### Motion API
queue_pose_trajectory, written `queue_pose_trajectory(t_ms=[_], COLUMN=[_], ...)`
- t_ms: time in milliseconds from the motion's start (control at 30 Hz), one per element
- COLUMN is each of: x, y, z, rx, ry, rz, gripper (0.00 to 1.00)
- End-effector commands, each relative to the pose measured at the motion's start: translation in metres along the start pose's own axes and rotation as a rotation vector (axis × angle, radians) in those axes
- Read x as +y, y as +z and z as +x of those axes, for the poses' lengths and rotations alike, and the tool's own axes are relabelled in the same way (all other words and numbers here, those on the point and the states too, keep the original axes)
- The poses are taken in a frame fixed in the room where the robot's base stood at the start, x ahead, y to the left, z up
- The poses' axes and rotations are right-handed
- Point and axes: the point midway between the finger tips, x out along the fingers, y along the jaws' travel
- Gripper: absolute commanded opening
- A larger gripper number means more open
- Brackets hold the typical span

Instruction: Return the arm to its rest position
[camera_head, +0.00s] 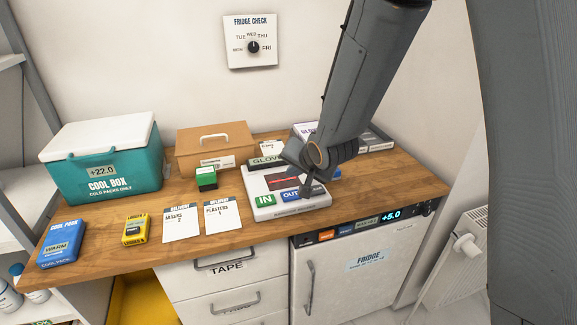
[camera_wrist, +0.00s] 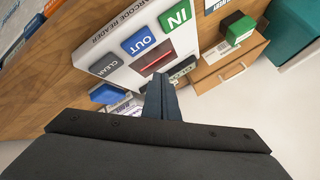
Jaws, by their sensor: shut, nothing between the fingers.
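My gripper (camera_head: 309,188) is shut and empty. In the head view it reaches down from the upper right, over the barcode reader (camera_head: 262,181) on the wooden counter. In the wrist view its shut fingers (camera_wrist: 162,98) point at the reader (camera_wrist: 117,75), close to its red scan window. The green IN button (camera_head: 265,200) and blue OUT button (camera_head: 291,196) show at the reader's front. The CLEAR button (camera_wrist: 104,64) shows in the wrist view. I cannot tell whether the fingertips touch the reader.
White boxes stand behind my arm. The fridge (camera_head: 352,275) is below the counter.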

Motion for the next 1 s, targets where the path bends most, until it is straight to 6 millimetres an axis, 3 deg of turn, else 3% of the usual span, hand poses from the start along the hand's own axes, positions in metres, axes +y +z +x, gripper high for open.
queue_pose_trajectory(t_ms=[67,167,267,400,533,700,1000], x=[0.004,0.029,0.075,0.142,0.182,0.203,0.205], y=[0.000,-0.001,0.006,0.033,0.066,0.095,0.101], z=[-0.002,-0.011,-0.032,-0.077,-0.117,-0.148,-0.154], rx=[-0.002,-0.019,-0.076,-0.232,-0.393,-0.527,-0.553], ry=[0.011,0.074,0.188,0.338,0.403,0.415,0.414], rz=[-0.007,-0.048,-0.129,-0.252,-0.337,-0.395,-0.407], gripper=[0.00,0.00,0.00,0.00,0.00,0.00,0.00])
